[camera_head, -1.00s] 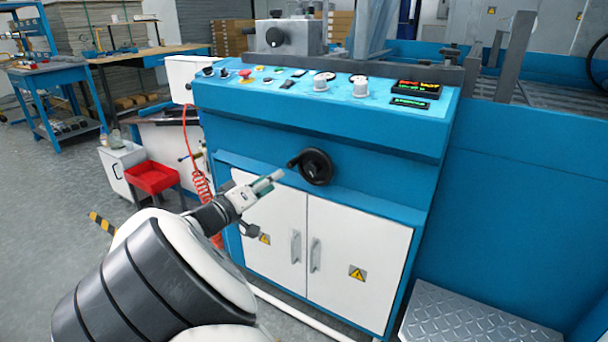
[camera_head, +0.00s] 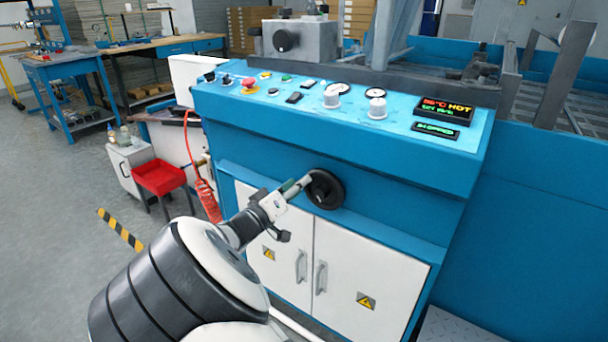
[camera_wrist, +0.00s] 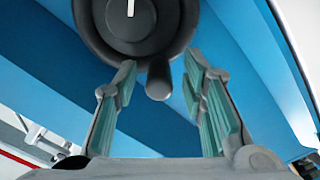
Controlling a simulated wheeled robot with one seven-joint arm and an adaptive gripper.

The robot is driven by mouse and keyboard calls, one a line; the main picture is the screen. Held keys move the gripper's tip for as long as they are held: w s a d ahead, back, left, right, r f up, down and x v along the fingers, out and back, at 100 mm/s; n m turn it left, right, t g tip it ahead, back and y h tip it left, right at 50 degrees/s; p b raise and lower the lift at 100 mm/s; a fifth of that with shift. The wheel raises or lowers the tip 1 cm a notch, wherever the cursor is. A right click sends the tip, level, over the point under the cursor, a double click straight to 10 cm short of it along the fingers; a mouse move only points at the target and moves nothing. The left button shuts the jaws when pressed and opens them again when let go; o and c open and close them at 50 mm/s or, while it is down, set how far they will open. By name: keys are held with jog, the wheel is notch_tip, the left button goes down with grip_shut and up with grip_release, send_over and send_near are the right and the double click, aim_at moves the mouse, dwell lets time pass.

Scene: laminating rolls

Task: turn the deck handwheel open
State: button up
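The deck handwheel (camera_head: 326,190) is a black wheel on the blue front panel of the machine, above the white cabinet doors. In the wrist view the handwheel (camera_wrist: 135,25) fills the top middle, with a white mark on its hub. Its dark crank knob (camera_wrist: 159,80) points toward me, between my fingers. My gripper (camera_head: 303,183) is at the left side of the wheel in the head view. In the wrist view my gripper (camera_wrist: 160,78) has its two green-padded fingers apart, one on each side of the knob, with gaps visible.
White cabinet doors (camera_head: 315,262) with handles are below the wheel. The control panel (camera_head: 300,95) above carries knobs, gauges and a lit display (camera_head: 446,107). A metal step (camera_head: 455,332) is at lower right.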

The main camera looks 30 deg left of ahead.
jog(key=shift+w, duration=0.35)
grip_shut()
